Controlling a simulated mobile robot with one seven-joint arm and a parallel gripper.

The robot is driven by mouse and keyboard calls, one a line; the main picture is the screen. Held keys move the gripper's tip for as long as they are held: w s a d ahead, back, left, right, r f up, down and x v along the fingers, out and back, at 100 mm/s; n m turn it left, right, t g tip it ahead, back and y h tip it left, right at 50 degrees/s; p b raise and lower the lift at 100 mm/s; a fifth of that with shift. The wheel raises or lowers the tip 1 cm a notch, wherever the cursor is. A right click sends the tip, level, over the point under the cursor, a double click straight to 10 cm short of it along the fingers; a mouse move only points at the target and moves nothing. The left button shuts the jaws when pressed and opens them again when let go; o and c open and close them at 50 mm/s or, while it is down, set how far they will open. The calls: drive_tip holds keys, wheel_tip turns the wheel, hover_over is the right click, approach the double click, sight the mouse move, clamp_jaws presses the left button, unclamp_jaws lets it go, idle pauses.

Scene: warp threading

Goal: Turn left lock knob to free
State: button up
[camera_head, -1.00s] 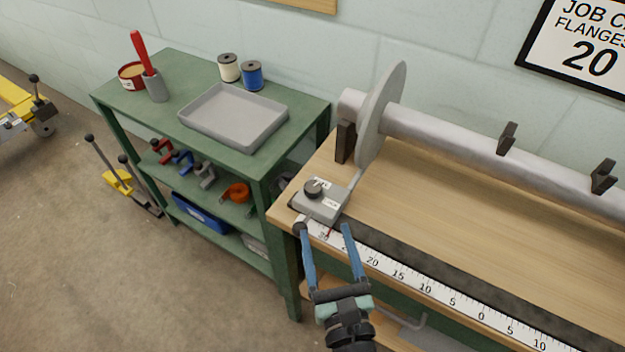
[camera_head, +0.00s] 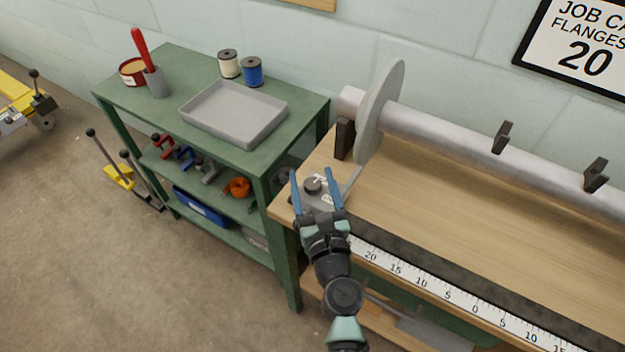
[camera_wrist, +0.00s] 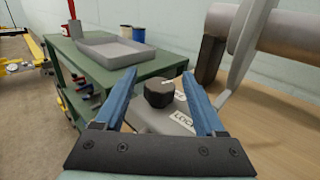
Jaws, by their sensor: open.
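The left lock knob (camera_head: 312,185) is a small dark round knob on a grey lock box (camera_head: 322,201) at the left end of the wooden bench. In the wrist view the knob (camera_wrist: 159,92) stands on top of the box (camera_wrist: 165,120), beside a white label reading "LOCK" (camera_wrist: 184,120). A second label is partly hidden by the right finger. My gripper (camera_head: 312,175) is open, with its blue fingers on either side of the knob. In the wrist view the gripper (camera_wrist: 159,82) shows a gap between each finger and the knob.
A grey flange disc (camera_head: 378,112) on a metal beam (camera_head: 450,136) stands just behind the box. A ruler strip (camera_head: 425,283) runs along the bench's front edge. A green shelf cart (camera_head: 180,65) with a grey tray (camera_head: 210,128) stands to the left.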

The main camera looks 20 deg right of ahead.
drive_tip(key=shift+c, duration=0.4)
clamp_jaws()
drive_tip(key=shift+y, duration=0.3)
drive_tip(key=shift+d+n+y, duration=0.1)
drive_tip(key=shift+n+y, duration=0.6)
drive_tip(key=shift+y, duration=0.1)
drive_tip(key=shift+n+y, duration=0.8)
drive_tip(key=shift+y, duration=0.5)
drive_tip(key=shift+o, duration=0.4)
unclamp_jaws()
